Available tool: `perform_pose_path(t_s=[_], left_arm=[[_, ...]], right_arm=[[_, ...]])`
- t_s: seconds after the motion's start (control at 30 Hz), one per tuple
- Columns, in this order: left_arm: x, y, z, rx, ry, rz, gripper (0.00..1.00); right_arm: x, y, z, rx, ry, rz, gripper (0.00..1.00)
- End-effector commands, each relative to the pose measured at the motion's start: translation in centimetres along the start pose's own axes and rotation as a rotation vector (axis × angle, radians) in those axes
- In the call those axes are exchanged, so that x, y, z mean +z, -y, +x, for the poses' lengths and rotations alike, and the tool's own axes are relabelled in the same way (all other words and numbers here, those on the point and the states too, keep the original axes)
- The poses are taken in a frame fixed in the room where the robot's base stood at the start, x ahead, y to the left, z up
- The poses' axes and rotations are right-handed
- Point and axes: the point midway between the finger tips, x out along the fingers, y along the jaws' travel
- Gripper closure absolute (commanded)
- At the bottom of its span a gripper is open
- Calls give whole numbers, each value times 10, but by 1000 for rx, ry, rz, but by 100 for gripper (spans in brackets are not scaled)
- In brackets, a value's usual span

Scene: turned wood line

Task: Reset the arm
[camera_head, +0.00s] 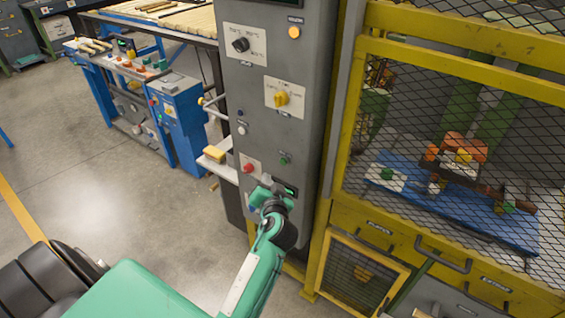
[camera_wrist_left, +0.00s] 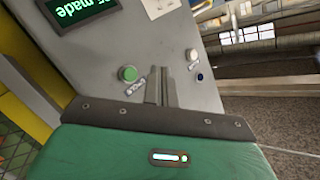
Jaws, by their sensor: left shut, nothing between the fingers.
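My left arm reaches up from the bottom of the head view, and its gripper (camera_head: 264,192) is at the lower part of a grey control cabinet (camera_head: 272,110). In the left wrist view the two fingers of the gripper (camera_wrist_left: 162,78) are together, with nothing between them. They point at the grey panel, between a green button (camera_wrist_left: 128,74) on the left and a blue button (camera_wrist_left: 200,77) on the right. I cannot tell whether the fingertips touch the panel. My right gripper is in neither view.
The cabinet carries a red button (camera_head: 249,168), a yellow knob (camera_head: 281,98) and a small display (camera_wrist_left: 82,10) with green text. A yellow mesh-fronted cage (camera_head: 350,130) stands to the right. A blue machine (camera_head: 178,115) stands at left; open floor (camera_head: 110,200) lies before it.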

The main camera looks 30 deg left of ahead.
Motion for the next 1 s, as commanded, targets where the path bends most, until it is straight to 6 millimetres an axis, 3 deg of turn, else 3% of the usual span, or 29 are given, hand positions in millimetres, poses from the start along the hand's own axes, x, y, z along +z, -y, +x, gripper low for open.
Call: perform_pose_path(t_s=[0.7, 0.77, 0.87, 1.0], left_arm=[[5, -7, 1, 15, 5, 7, 100], [14, -21, 2, 47, 15, 20, 100], [46, -61, 2, 142, 45, 59, 100], [118, -135, -8, 331, 116, 120, 100]], right_arm=[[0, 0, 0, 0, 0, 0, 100], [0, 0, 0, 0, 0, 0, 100], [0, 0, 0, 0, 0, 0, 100], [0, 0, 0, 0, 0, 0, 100]])
